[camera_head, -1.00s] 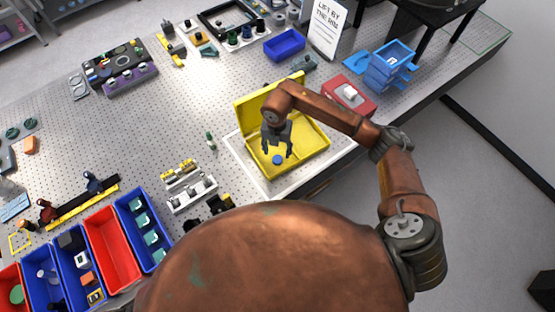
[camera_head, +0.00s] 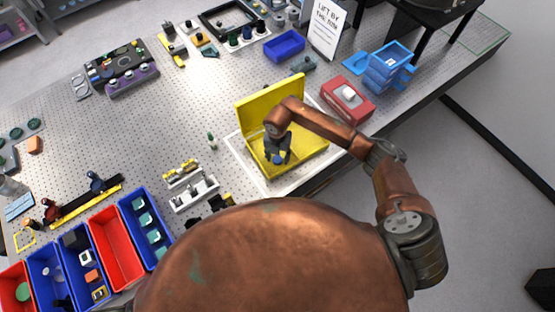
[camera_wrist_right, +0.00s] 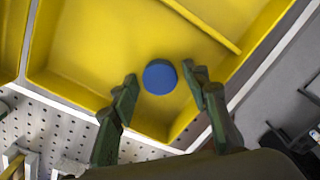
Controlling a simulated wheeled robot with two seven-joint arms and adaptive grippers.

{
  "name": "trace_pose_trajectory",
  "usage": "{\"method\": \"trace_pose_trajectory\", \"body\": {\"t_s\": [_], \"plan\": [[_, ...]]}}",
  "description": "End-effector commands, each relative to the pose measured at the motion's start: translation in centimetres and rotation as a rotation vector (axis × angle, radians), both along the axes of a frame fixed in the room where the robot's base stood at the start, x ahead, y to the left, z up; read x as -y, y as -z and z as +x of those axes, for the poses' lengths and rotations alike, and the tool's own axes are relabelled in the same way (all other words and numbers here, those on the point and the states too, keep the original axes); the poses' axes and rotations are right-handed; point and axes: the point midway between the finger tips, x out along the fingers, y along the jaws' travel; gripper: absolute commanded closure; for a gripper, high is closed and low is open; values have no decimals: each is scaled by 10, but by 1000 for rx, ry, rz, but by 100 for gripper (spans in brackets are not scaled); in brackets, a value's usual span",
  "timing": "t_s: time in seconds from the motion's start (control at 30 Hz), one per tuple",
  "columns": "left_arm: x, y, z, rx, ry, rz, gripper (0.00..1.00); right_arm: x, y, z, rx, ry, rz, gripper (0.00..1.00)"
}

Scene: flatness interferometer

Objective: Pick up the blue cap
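The blue cap (camera_wrist_right: 160,77) is a round disc lying in the yellow case (camera_wrist_right: 90,45), near the case's front wall. In the head view the cap (camera_head: 278,160) shows small beneath my right gripper (camera_head: 277,158), inside the open yellow case (camera_head: 309,157). In the right wrist view my right gripper (camera_wrist_right: 158,82) is open, with one fingertip on either side of the cap. A narrow gap shows on each side, and I cannot tell how far above the floor the tips are. My left gripper is in neither view.
The case's raised lid (camera_head: 262,105) stands behind my right gripper. A red box (camera_head: 346,101) and blue stacked bins (camera_head: 390,68) are to the right. Small optics holders (camera_head: 190,186) are to the left. A yellow divider rib (camera_wrist_right: 205,25) runs beyond the cap.

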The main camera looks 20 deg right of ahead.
Motion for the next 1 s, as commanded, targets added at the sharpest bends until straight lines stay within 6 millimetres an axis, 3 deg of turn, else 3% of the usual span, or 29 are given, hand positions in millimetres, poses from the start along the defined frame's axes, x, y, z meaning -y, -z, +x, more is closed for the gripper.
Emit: {"method": "trace_pose_trajectory", "body": {"t_s": [0.3, 0.67, 0.87, 1.0], "plan": [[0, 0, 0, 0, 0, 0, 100, 0, 0, 0, 0, 0, 0, 80], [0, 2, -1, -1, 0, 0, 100, 0, -4, 1, 2, -1, 0, 81], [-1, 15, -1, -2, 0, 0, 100, 0, -26, 2, 5, -2, 0, 81], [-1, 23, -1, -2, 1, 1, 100, -21, -54, -6, 5, -8, 2, 81]]}}
